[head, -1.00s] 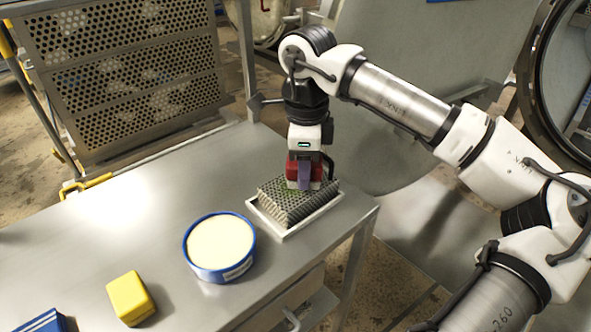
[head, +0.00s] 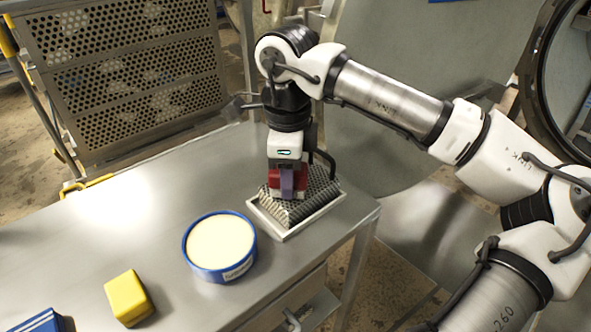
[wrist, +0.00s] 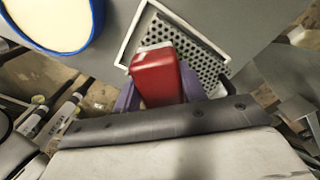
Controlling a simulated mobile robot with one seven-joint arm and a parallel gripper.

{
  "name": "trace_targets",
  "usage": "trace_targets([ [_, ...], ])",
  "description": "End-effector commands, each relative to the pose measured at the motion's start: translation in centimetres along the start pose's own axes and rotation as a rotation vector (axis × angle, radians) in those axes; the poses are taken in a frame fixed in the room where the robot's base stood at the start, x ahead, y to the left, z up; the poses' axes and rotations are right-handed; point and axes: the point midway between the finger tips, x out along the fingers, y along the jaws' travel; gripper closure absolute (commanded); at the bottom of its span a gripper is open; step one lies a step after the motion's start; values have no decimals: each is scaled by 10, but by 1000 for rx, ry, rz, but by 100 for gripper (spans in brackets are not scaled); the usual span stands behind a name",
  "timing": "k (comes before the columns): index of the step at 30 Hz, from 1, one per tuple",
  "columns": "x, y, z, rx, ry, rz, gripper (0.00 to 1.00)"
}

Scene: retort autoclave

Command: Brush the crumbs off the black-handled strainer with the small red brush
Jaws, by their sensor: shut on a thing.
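The red brush (head: 273,181) is held upright between the purple fingers of my gripper (head: 287,186). It also shows as a red block in the wrist view (wrist: 155,78). Its lower end is over the left part of the strainer (head: 316,194), a grey perforated metal piece with sloped sides. The strainer's holes also show in the wrist view (wrist: 203,62). I cannot tell whether the brush touches it. The strainer sits in a shallow white-rimmed tray (head: 312,221). A black handle is not clearly distinguishable, and I cannot make out crumbs now; the gripper hides part of the surface.
A blue round tub (head: 219,247) with pale contents stands left of the tray. A yellow block (head: 128,298) and a blue item (head: 38,321) lie nearer the front left. The back left of the metal table (head: 150,205) is clear. A perforated rack (head: 120,75) stands behind.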

Motion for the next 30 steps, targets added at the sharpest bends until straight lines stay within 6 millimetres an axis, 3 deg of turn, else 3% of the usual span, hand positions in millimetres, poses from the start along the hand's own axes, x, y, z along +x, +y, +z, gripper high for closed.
trace_targets([
  [14,3,22,23,-2,0,0,77],
  [20,3,16,28,-1,0,1,77],
  [30,3,-3,8,3,-1,2,77],
])
